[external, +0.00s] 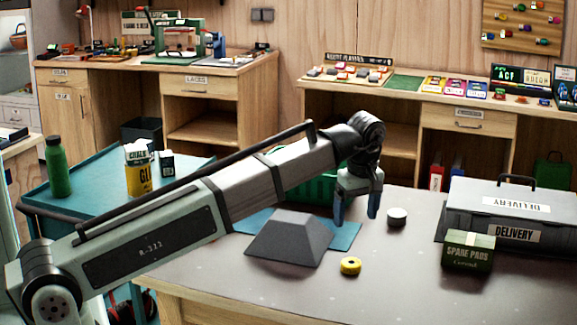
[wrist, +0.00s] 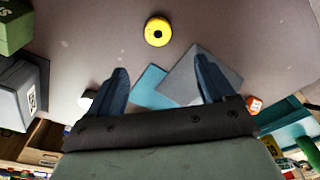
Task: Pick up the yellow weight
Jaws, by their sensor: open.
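The yellow weight (external: 350,266) is a small round disc with a dark centre. It lies on the grey table near its front edge, just right of a dark grey wedge-shaped block. In the wrist view the yellow weight (wrist: 157,31) lies beyond my fingertips, near the top and between their lines. My gripper (external: 357,212) hangs above the table, behind the weight, with blue fingers pointing down. It also shows in the wrist view (wrist: 162,80), fingers spread wide and nothing between them.
The dark grey block (external: 290,240) stands on a blue mat (external: 345,236). A small dark disc with a pale top (external: 397,217) lies right of my gripper. A green spare pads box (external: 468,252) and grey delivery case (external: 510,215) stand at the right. The table front right of the weight is clear.

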